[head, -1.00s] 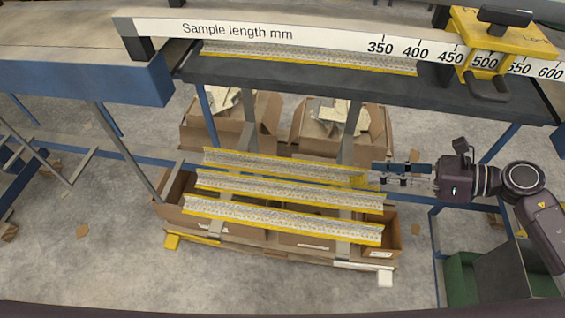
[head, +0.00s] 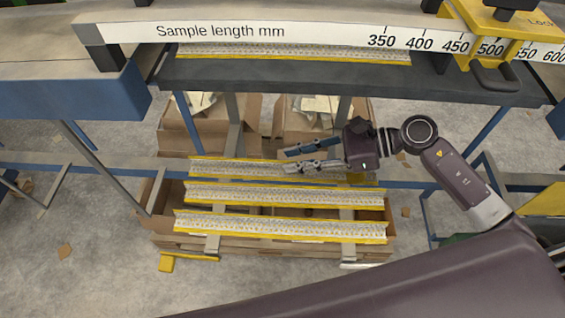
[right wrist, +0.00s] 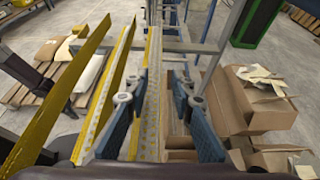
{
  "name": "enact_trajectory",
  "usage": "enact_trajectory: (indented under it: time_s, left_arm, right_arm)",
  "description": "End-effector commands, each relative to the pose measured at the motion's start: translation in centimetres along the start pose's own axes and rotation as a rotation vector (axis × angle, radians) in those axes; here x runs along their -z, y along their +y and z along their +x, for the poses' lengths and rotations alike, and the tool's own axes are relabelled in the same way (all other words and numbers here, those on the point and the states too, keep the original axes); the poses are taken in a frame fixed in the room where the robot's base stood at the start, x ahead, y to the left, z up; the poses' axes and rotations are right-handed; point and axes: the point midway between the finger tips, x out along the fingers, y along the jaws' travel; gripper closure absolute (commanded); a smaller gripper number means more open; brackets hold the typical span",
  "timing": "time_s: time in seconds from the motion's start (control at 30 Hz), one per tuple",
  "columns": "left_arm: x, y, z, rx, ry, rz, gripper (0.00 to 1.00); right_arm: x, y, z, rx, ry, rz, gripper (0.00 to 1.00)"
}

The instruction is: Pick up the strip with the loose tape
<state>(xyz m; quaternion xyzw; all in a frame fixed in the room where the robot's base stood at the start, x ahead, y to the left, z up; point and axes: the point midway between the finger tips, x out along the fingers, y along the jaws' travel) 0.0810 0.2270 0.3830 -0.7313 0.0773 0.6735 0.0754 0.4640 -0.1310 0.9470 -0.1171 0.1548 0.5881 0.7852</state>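Three long pale strips with yellow edges lie side by side across the rack: the far strip (head: 235,169), the middle strip (head: 270,195) and the near strip (head: 280,227). A yellow patch shows at the far strip's right end; I cannot tell which strip has loose tape. My right gripper (head: 287,160) is open over the far strip, right of its middle. In the right wrist view, a strip (right wrist: 152,95) runs lengthwise between its two spread blue fingers (right wrist: 157,76); contact is not clear. My left gripper is not in view.
Another strip (head: 290,53) lies on the dark bench (head: 350,80) behind, below the ruler (head: 260,32) and its yellow stop (head: 480,20). Cardboard boxes (head: 175,140) stand under and behind the rack. My arm covers the lower right.

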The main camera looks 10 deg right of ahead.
Motion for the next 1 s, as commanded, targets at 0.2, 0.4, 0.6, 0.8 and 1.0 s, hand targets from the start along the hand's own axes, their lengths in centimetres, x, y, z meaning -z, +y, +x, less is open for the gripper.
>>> enact_trajectory:
  time_s: [0.2,0.4,0.6,0.8,1.0]
  left_arm:
    - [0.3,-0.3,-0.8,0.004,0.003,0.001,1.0]
    - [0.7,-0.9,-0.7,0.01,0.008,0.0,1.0]
    - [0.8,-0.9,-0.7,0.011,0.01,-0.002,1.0]
    - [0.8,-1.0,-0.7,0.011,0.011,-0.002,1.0]
    - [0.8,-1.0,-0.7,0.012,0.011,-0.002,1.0]
  right_arm:
    - [0.0,0.0,1.8,0.0,0.0,0.002,0.78]
    - [0.2,0.0,1.9,0.0,0.001,0.002,0.79]
    - [0.2,0.0,1.8,0.0,0.001,0.002,1.0]
    - [0.2,0.0,1.8,0.0,0.001,0.002,1.0]
    - [0.1,0.0,1.8,0.0,0.001,0.002,1.0]
